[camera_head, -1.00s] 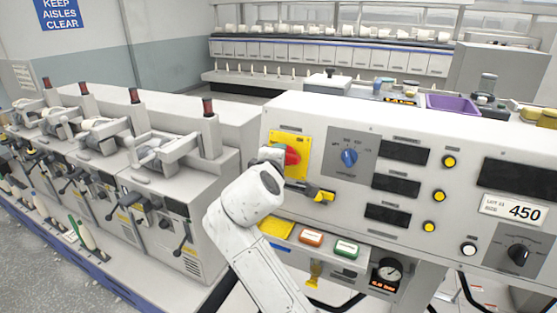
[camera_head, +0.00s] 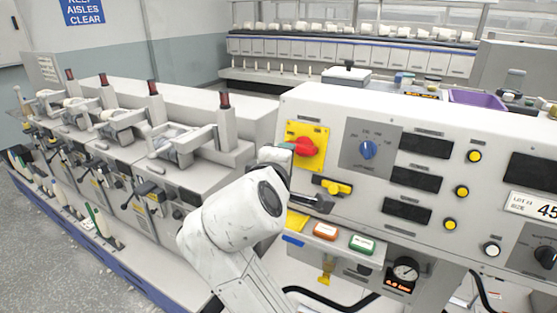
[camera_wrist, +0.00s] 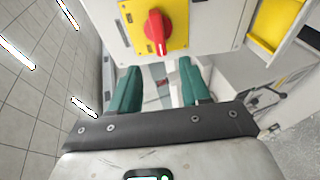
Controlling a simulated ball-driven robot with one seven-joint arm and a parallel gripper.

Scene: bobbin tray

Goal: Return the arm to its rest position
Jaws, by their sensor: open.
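My white arm (camera_head: 232,222) reaches up from the bottom of the head view, bent, in front of the left end of the grey control panel (camera_head: 440,190). My gripper (camera_head: 318,204) shows there only as a small dark part below the yellow latch. In the wrist view my gripper (camera_wrist: 160,88) has two green fingers standing apart, with nothing between them. A red rotary switch (camera_wrist: 156,27) on a yellow plate lies ahead of the fingers. The same red switch (camera_head: 306,147) shows in the head view, above my gripper and apart from it.
The yellow latch (camera_head: 333,187), orange button (camera_head: 325,231) and green button (camera_head: 362,243) are close to my gripper. A row of winding machines (camera_head: 140,160) stands to the left. Open floor (camera_head: 50,245) shows at far left.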

